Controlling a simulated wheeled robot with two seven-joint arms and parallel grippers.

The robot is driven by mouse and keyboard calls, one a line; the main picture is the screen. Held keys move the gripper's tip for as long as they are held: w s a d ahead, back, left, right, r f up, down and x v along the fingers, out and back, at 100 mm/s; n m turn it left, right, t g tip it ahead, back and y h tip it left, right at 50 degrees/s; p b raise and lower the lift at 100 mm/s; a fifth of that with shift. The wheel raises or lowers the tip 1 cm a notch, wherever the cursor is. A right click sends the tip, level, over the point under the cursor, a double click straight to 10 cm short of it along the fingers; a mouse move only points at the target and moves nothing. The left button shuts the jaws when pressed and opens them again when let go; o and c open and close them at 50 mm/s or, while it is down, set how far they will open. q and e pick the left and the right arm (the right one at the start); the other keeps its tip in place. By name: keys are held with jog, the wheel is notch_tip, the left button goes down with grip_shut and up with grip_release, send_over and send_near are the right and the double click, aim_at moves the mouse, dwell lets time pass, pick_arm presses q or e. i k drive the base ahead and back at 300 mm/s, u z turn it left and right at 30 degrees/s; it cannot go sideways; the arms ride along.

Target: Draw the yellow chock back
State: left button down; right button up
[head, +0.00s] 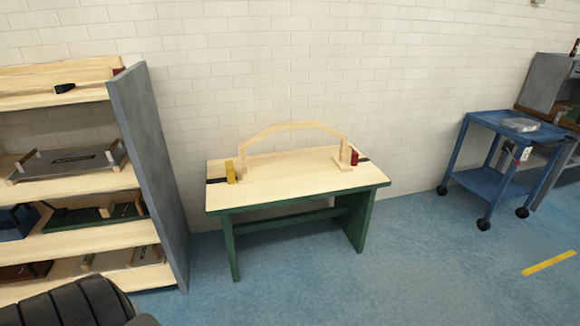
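The yellow chock (231,171) is a small upright block near the left end of a bench (275,188) with a pale wooden top and green legs. It sits by the left foot of a wooden arched frame (293,126), on or beside a dark strip; whether it touches the frame is too small to tell. Neither of my grippers shows in the head view.
A grey-sided shelf (150,170) with trays and wooden parts stands left of the bench. A blue wheeled cart (490,185) stands at the right. Blue floor (400,270) in front of the bench is clear.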

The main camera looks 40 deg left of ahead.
aim_at(230, 173)
jog(key=z, duration=0.3)
jog(key=i, duration=1.9)
jog(key=u, duration=1.25)
jog(key=i, duration=0.8)
jog(key=u, duration=0.75)
